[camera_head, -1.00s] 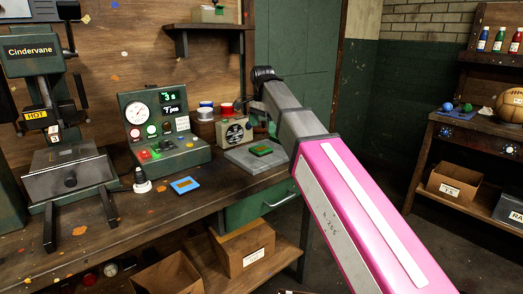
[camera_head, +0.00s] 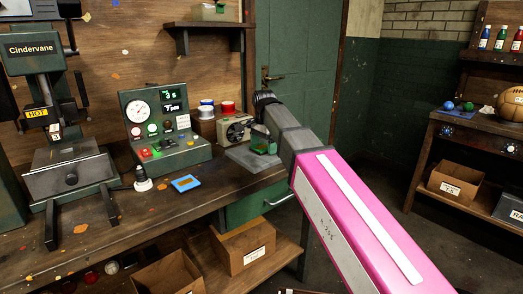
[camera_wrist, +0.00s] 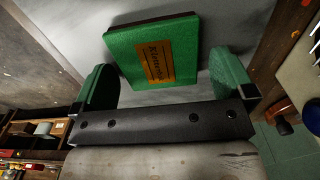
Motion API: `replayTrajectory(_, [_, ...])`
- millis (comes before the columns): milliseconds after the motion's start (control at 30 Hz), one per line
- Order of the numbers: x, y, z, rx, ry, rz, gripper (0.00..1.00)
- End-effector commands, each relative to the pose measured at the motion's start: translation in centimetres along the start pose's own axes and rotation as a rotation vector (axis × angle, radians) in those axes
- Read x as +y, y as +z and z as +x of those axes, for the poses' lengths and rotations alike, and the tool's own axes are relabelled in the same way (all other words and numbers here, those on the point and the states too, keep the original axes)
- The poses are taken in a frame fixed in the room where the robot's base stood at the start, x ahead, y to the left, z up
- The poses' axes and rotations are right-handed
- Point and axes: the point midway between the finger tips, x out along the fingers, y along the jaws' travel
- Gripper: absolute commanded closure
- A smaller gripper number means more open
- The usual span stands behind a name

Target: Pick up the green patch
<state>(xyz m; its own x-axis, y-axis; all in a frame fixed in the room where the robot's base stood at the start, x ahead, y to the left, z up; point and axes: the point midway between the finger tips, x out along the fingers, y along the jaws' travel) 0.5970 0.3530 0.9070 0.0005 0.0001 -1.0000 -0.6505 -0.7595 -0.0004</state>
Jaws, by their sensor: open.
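The green patch (camera_wrist: 124,48) is a flat green square with an orange-brown label. It lies on a grey slab (camera_head: 236,155) on the workbench. In the wrist view, my gripper (camera_wrist: 164,66) is open, with one green finger on each side of the patch and visible gaps between. The fingers are not closed on it. In the head view, my gripper (camera_head: 262,140) is low over the slab and largely hides the patch. I cannot tell the exact height of the fingertips above the slab.
A blue patch (camera_head: 186,183) lies on the bench (camera_head: 125,218) to the left. A green gauge console (camera_head: 165,130) and a beige box (camera_head: 234,130) stand behind and left of the slab. A press (camera_head: 70,150) stands at the far left.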

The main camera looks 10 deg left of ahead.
Motion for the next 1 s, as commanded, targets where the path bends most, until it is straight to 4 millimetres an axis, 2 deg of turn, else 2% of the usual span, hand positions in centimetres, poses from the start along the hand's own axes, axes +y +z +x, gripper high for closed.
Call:
replayTrajectory(67, [0.0,0.0,0.0,0.000,0.000,0.000,0.00])
replayTrajectory(167, [0.0,0.0,0.0,0.000,0.000,0.000,0.29])
replayTrajectory(200, [0.0,0.0,0.0,0.000,0.000,0.000,0.42])
replayTrajectory(233, [0.0,0.0,0.0,0.000,0.000,0.000,0.50])
replayTrajectory(333, [0.0,0.0,-0.1,0.000,0.000,0.000,0.50])
replayTrajectory(367, [0.0,0.0,-0.1,0.000,0.000,0.000,0.54])
replayTrajectory(667, [0.0,0.0,-0.5,0.000,0.000,0.000,0.54])
replayTrajectory(867, [-0.1,0.0,-2.2,0.000,-0.001,0.000,0.54])
replayTrajectory(1000, [0.1,0.5,-4.6,0.000,-0.001,-0.002,0.54])
